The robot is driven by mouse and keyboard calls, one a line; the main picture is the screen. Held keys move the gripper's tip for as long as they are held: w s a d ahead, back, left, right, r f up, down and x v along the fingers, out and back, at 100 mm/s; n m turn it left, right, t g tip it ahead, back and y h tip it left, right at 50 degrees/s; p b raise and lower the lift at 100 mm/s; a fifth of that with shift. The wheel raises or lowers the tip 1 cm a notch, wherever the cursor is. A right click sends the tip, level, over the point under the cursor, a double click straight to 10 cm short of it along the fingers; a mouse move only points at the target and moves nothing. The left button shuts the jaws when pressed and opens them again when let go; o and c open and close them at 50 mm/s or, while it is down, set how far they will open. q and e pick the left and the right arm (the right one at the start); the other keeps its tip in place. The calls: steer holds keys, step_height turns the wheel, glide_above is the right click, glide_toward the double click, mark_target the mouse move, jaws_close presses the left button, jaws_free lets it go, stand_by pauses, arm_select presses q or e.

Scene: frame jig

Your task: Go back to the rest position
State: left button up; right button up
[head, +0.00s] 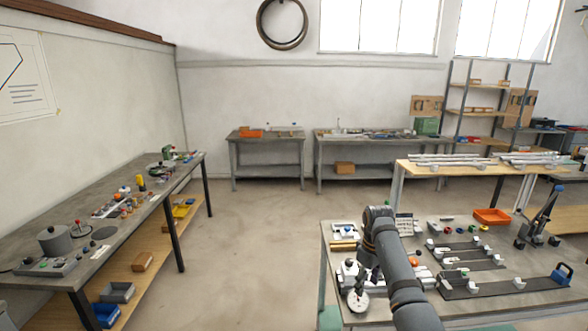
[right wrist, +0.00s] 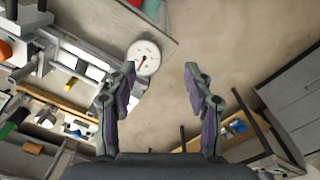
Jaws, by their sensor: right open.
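My right arm comes in from the bottom right of the head view and reaches over the near edge of the right-hand workbench (head: 468,244). My right gripper (head: 362,285) is at the bench's left edge, small and partly hidden by the arm. In the right wrist view my right gripper (right wrist: 159,82) is open, its two purple-padded fingers wide apart with only floor between them. A round white dial gauge (right wrist: 144,57) lies beyond the left finger; the fingers do not hold it. My left gripper is not in view.
The right-hand bench carries black rails with small clamps and an orange tray (head: 492,217). A long bench (head: 85,248) with parts stands along the left wall. Two tables stand at the back wall. The floor (head: 250,255) between the benches is clear.

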steer(key=s+d+f+m+t, duration=0.1)
steer(key=s+d+f+m, duration=0.1)
steer(key=s+f, duration=0.55)
steer(key=s+d+f+m, duration=0.2)
steer(key=s+f, duration=0.5)
steer(key=s, duration=0.1)
steer(key=s+a+r+m+t, duration=0.1)
steer(key=s+r, duration=0.1)
steer(key=s, duration=0.8)
steer(key=s+r+m+t, duration=0.1)
steer(key=s+r, duration=0.2)
steer(key=s, duration=0.7)
step_height(320, 180, down, 26)
steer(key=d+r+g, duration=0.1)
steer(key=d, duration=0.1)
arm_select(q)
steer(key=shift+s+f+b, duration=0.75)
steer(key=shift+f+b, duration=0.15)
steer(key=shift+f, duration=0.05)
arm_select(e)
steer(key=s+d+f+g, duration=0.1)
steer(key=s+f, duration=1.9)
steer(key=shift+s+d+f+m+h, duration=0.15)
steer(key=shift+s+d+m+h, duration=0.1)
steer(key=shift+d+m+h, duration=0.15)
